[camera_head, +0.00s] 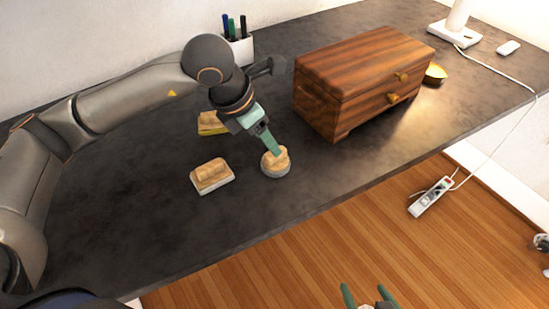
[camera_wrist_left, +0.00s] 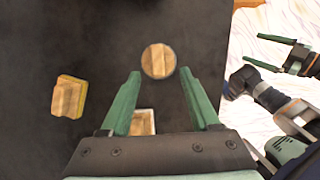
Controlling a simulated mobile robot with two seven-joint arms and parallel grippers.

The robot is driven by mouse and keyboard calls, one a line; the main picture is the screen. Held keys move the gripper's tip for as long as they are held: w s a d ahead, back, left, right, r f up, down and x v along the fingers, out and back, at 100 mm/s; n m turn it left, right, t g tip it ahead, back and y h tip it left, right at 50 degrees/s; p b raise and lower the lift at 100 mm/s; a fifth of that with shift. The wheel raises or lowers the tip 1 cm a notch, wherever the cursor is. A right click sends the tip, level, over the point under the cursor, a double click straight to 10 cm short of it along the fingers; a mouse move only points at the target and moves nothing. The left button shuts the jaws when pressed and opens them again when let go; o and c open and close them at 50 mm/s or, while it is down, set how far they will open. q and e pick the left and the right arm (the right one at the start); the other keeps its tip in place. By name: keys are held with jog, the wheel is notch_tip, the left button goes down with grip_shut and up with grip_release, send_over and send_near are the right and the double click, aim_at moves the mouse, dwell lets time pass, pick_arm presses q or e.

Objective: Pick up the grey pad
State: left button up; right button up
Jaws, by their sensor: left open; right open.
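The grey pad (camera_head: 275,170) is a round disc with a wooden grip on top, lying on the dark desk. It also shows in the left wrist view (camera_wrist_left: 158,61), just beyond and between the fingertips. My left gripper (camera_head: 272,148) is open, with its green fingers pointing down over the pad; in the head view a finger overlaps the far part of the pad. I cannot tell if they touch. My right gripper (camera_head: 368,296) is open and empty at the bottom edge, over the floor; the left wrist view shows it at right (camera_wrist_left: 291,54).
A white-edged block (camera_head: 212,177) and a yellow-edged block (camera_head: 211,124), both wood-topped, lie left of the pad. A wooden drawer box (camera_head: 350,75) stands to the right. A pen holder (camera_head: 239,49) is at the back. The desk in front of the pad is clear.

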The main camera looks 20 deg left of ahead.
aim_at(275, 159)
pick_arm(q)
jog(key=x, duration=0.7)
jog(key=shift+w+f, duration=0.2)
jog(key=shift+w, duration=0.05)
jog(key=shift+c, duration=0.2)
grip_shut()
